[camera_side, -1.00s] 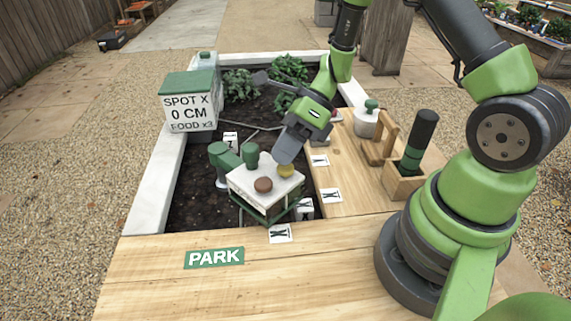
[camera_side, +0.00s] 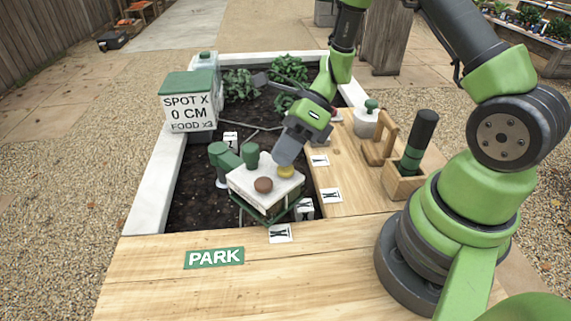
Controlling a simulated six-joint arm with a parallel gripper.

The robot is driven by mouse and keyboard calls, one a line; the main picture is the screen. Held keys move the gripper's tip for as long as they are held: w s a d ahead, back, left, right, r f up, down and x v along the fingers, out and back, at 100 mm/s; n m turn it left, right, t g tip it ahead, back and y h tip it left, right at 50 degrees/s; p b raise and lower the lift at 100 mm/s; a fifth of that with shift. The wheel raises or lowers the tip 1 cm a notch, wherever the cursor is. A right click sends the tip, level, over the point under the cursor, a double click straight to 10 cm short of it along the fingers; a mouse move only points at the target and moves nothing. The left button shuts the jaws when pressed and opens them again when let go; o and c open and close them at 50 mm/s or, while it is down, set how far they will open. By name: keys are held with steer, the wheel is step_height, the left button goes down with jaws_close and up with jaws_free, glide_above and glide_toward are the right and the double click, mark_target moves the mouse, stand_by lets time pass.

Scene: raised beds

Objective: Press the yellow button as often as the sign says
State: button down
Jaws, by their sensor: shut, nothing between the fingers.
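The yellow button (camera_side: 286,171) sits on top of a white box (camera_side: 246,183) on a green stand, beside a brown button (camera_side: 263,185). The sign (camera_side: 188,114) at the back left reads "SPOT X", "0 CM" and "FOOD x3". My gripper (camera_side: 284,160) is shut and empty, pointing down at the yellow button. Its tip is at the button's upper edge in the picture; I cannot tell whether it touches. The tip hides part of the button's far side.
Green cylinders (camera_side: 250,155) stand at the box's far left. A wooden block with a dark-handled tool (camera_side: 420,140), a wooden handle (camera_side: 381,140) and a white jar (camera_side: 366,122) stand on the right planks. A PARK label (camera_side: 214,258) lies in front, where the planks are clear.

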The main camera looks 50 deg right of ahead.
steer(key=shift+r, duration=0.8)
steer(key=shift+r, duration=2.5)
stand_by(0.4)
step_height(320, 180, up, 4)
steer(key=shift+f, duration=0.1)
stand_by(0.3)
steer(key=shift+f, duration=4.45)
steer(key=shift+f, duration=0.15)
